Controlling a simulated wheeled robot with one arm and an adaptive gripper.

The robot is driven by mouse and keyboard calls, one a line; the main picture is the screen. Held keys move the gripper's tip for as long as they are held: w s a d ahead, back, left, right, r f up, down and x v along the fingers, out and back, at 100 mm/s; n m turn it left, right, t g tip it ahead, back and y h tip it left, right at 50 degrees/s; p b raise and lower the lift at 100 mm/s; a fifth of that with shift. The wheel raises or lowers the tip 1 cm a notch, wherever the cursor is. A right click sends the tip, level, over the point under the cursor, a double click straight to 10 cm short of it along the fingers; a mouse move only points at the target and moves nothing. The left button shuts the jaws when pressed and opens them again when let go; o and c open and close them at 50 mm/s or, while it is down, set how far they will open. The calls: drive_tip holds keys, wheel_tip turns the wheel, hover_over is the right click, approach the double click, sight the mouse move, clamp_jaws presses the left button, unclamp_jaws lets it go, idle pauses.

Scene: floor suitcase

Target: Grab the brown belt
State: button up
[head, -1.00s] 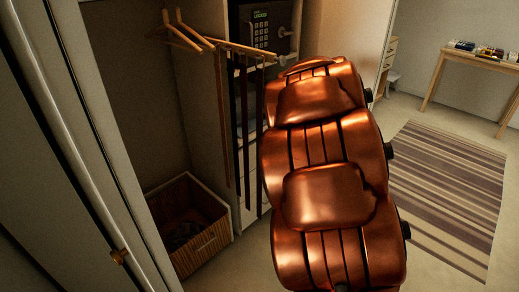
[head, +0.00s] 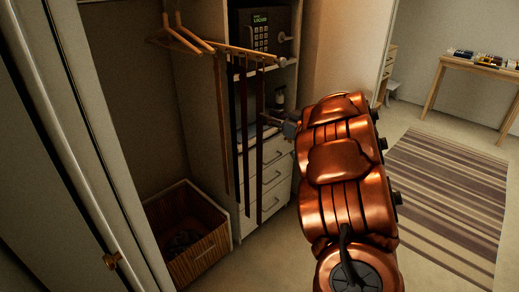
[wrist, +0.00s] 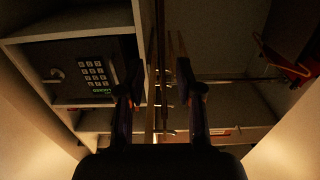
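Several belts hang straight down from a wooden hanger rack in the open closet. The leftmost is a lighter brown belt (head: 222,130); darker belts (head: 260,150) hang to its right. My gripper (head: 270,119) is at the right side of the dark belts, partly hidden by my arm. In the wrist view my gripper (wrist: 160,92) is open, with its two fingers apart. Thin hanging strips (wrist: 160,60) show between or beyond the fingers; which belt each one is, and how deep they sit, I cannot tell.
A safe with a keypad (head: 264,30) sits on a shelf behind the belts, above white drawers (head: 275,175). A wooden basket (head: 200,250) stands on the floor below. Empty hangers (head: 180,35) are at left. A striped rug (head: 445,190) and table (head: 480,68) are right.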

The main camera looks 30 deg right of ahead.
drive_tip(key=shift+a+f+x, duration=0.1)
drive_tip(key=shift+f+x, duration=0.05)
drive_tip(key=shift+x, duration=1.15)
drive_tip(key=shift+a+f+x, duration=0.1)
drive_tip(key=shift+x, duration=1.2)
drive_tip(key=shift+s, duration=0.1)
clamp_jaws()
